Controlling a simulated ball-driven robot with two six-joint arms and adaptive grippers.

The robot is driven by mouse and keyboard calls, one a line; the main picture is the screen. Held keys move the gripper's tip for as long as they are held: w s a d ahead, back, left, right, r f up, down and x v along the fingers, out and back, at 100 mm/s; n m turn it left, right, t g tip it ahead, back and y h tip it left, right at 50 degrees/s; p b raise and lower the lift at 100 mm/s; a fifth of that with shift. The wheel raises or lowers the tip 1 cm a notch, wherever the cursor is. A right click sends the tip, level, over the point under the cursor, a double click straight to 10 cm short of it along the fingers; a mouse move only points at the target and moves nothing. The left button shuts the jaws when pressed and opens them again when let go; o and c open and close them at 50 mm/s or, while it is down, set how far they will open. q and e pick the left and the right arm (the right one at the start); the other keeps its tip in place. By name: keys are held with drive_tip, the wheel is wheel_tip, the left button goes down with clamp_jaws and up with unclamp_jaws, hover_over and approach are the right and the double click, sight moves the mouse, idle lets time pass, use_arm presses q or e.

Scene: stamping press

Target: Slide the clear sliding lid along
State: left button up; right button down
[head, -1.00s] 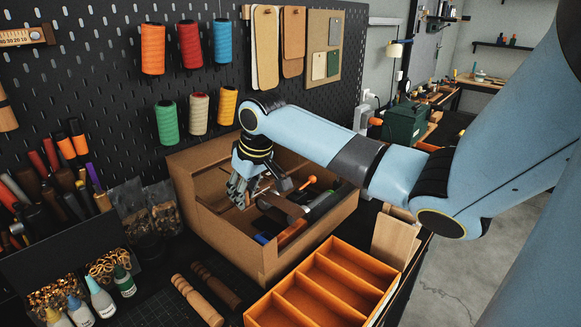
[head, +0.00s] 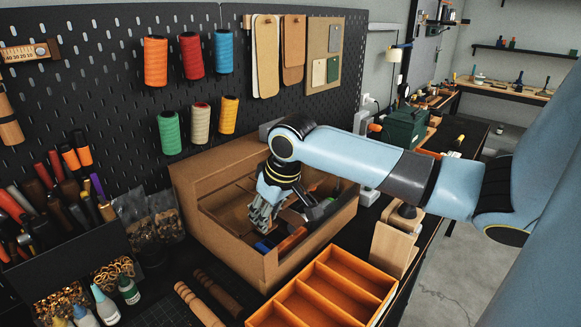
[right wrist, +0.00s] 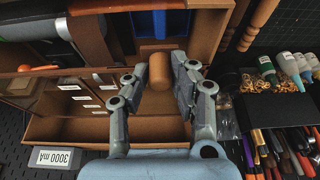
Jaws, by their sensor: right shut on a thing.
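The open brown box (head: 222,232) stands against the pegboard, with tools in its front bay. My right gripper (head: 263,222) reaches down into that bay near the front wall. In the right wrist view my right gripper (right wrist: 162,75) is shut on a short brown cylindrical piece (right wrist: 159,68), held between the two fingertips. My fingers hide part of the bay. My left gripper is not in view.
An orange compartment tray (head: 325,287) stands in front of the box. Wooden handles (head: 197,303) lie on the dark mat at front left. A wooden block stand (head: 393,247) stands right of the box. Bottles and a pen rack fill the left.

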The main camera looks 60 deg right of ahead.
drive_tip(key=s, duration=0.6)
drive_tip(key=shift+s+a+r, duration=0.15)
drive_tip(key=shift+s+a, duration=0.05)
drive_tip(key=shift+a, duration=0.1)
drive_tip(key=c, duration=1)
unclamp_jaws()
drive_tip(key=shift+s, duration=0.1)
drive_tip(key=shift+v, duration=3.65)
drive_tip(key=shift+a, duration=0.1)
